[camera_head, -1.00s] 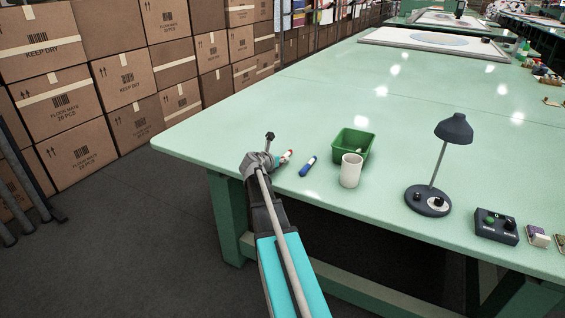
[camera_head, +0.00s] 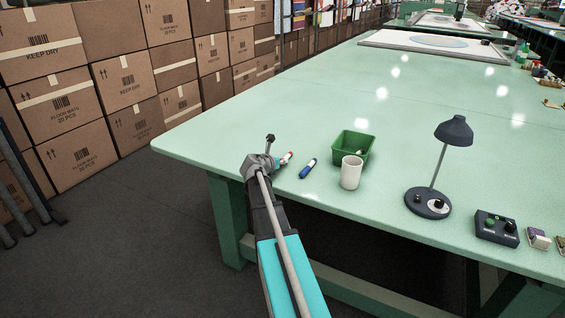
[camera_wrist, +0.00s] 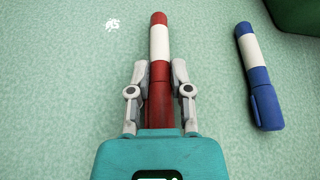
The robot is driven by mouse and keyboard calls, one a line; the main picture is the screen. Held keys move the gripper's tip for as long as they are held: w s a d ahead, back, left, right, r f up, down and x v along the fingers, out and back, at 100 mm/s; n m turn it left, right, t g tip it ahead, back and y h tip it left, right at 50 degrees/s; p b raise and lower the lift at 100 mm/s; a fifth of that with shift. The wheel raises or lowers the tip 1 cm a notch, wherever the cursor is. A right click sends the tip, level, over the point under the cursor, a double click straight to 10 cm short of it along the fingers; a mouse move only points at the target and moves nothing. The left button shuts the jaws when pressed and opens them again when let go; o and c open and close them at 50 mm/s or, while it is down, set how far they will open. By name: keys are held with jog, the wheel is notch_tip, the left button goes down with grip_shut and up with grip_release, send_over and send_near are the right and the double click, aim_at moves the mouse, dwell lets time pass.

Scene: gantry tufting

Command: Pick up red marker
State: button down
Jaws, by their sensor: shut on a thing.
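The red marker (camera_wrist: 159,45), red with a white band, lies between the two fingers of my gripper (camera_wrist: 160,85) in the wrist view. The fingers are shut on its red part, and its white band and far red end stick out ahead. In the head view the red marker (camera_head: 287,157) shows just right of my wrist, near the table's front left edge. The gripper's fingers are mostly hidden there by my arm. I cannot tell whether the marker touches the table.
A blue marker (camera_head: 308,169) lies to the right of the red one, also in the wrist view (camera_wrist: 254,75). A desk lamp (camera_head: 428,203) and a control box (camera_head: 496,228) are further right.

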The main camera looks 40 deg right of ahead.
jog(key=shift+r, duration=0.25)
jog(key=shift+r+p, duration=0.75)
jog(key=shift+p, duration=0.25)
jog(key=s+a+r+p, duration=0.1)
jog(key=s+r+p, duration=1)
jog(key=s, duration=0.3)
jog(key=shift+a, duration=0.3)
